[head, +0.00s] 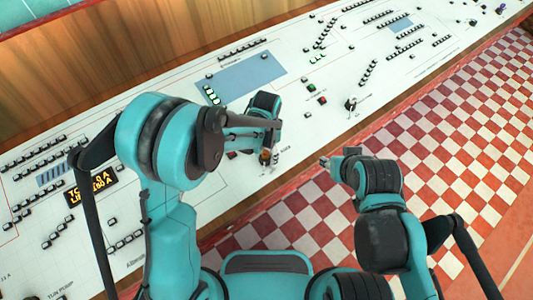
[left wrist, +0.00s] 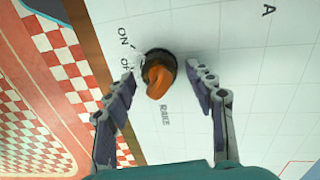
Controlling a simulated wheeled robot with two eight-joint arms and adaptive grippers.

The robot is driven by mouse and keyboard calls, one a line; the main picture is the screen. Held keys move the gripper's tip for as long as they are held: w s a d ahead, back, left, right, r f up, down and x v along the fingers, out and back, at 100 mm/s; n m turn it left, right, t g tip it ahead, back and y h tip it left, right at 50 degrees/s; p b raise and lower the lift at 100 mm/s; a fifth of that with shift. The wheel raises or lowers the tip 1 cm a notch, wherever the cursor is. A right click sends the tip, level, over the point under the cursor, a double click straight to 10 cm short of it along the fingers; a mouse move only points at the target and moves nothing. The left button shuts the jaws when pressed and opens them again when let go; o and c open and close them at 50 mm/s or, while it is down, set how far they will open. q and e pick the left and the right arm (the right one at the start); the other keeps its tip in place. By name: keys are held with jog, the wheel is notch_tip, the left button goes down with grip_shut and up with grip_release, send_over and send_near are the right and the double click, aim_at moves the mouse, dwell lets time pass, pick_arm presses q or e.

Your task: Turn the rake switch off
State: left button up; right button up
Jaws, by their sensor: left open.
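The rake switch (left wrist: 158,76) is an orange knob on a round black base, beside the printed word RAKE, with ON and a partly covered OFF mark to its left in the left wrist view. I cannot tell which mark the knob points to. My left gripper (left wrist: 161,76) is open, with one finger on each side of the knob; I cannot tell whether either touches it. In the head view the left gripper (head: 264,142) is over the panel's front edge, and a bit of the orange knob (head: 265,157) shows. My right gripper (head: 328,162) is off the panel; its jaws are unclear.
The white control panel (head: 225,180) carries many small black switches, a lit orange display (head: 91,188) and a blue-grey rectangle (head: 250,75). Another switch (head: 350,104) stands farther right. A red and white checkered floor (head: 450,130) lies beyond the wooden edge.

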pick_arm(q)
jog(key=c, duration=1.2)
jog(key=shift+o, duration=0.2)
jog(key=shift+n, duration=0.6)
jog(key=shift+n+b, duration=0.45)
jog(key=shift+n, duration=1.15)
jog(key=shift+w+a+n+b, duration=0.1)
jog(key=shift+n+b, duration=0.2)
jog(key=shift+n, duration=2.1)
jog(key=o, duration=1.2)
jog(key=shift+c, duration=0.2)
